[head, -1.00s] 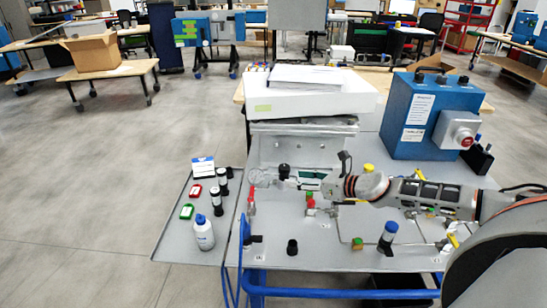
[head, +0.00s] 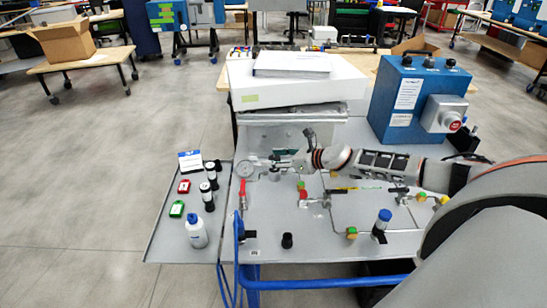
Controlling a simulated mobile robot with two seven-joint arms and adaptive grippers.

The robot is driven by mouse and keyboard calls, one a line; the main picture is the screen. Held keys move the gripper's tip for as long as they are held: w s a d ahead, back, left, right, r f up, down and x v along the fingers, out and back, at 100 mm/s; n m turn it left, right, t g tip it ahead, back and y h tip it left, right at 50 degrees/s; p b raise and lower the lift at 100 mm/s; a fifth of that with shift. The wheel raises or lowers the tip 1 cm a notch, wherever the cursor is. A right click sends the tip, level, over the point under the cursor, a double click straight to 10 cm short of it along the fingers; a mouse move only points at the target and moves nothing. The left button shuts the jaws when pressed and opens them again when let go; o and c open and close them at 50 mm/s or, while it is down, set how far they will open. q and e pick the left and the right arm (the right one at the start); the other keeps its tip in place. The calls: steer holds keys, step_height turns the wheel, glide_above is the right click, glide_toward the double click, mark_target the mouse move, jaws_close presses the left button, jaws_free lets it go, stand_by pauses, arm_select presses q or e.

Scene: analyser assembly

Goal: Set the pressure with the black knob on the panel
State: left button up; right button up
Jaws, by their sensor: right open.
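The grey panel (head: 270,215) lies flat on the bench in the middle of the head view. A round pressure gauge (head: 245,169) stands at its back left, above a red-handled valve (head: 243,192). My right gripper (head: 278,165) reaches in from the right, just right of the gauge, at the place of the black knob. Its jaws are open. The gripper hides most of the knob, and I cannot tell whether the fingers touch it. My left gripper is not in view.
A short black cap (head: 287,241) stands at the panel's front. A blue-capped fitting (head: 382,222) stands to the right. A side tray (head: 167,238) holds a white bottle (head: 196,230) and small vials. A blue box (head: 410,75) with a red button is at the back right.

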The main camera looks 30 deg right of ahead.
steer(key=shift+w, duration=0.15)
steer(key=c, duration=0.9)
steer(key=shift+c, duration=1.1)
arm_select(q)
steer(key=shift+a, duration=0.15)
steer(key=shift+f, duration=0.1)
